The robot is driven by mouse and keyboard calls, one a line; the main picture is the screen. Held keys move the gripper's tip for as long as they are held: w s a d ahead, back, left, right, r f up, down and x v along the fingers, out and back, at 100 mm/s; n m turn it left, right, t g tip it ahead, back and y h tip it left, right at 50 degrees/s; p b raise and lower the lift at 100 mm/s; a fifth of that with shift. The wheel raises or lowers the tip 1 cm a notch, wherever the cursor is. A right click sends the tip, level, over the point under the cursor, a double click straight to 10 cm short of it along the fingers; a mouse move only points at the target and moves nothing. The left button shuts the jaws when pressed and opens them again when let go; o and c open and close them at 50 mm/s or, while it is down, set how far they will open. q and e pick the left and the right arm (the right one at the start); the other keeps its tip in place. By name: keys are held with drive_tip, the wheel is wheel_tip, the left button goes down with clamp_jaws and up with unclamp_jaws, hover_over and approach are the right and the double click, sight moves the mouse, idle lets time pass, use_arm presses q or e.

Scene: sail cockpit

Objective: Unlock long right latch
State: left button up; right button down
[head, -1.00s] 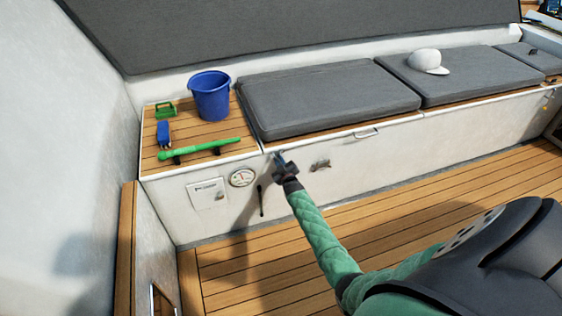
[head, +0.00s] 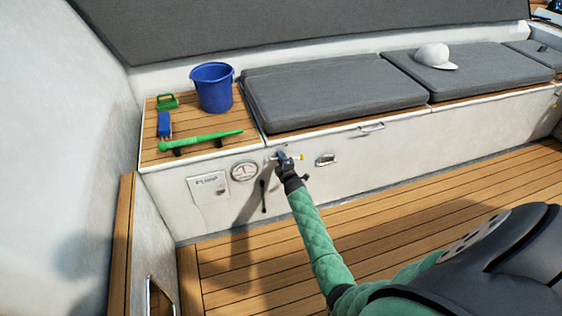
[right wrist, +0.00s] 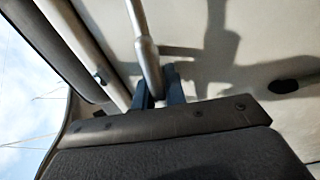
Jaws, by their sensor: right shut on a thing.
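The latch's far end is outside that view. My left gripper is not in view.
A round gauge (head: 244,171), a pump panel (head: 209,189) and a black lever (head: 263,196) are left of my gripper; a small recessed fitting (head: 326,160) is to its right. A blue bucket (head: 213,88) and green-handled tool (head: 200,141) are on the wooden top. The floor in front is clear.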

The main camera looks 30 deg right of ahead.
drive_tip(key=shift+a+f+n+b, duration=0.1)
drive_tip(key=shift+f+n+b, duration=0.25)
drive_tip(key=shift+n, duration=0.35)
drive_tip(key=shift+r, duration=0.1)
drive_tip(key=c, duration=1.5)
unclamp_jaws()
drive_tip(key=shift+s+a, duration=0.1)
drive_tip(key=shift+s, duration=0.4)
drive_tip(key=shift+v, duration=3.4)
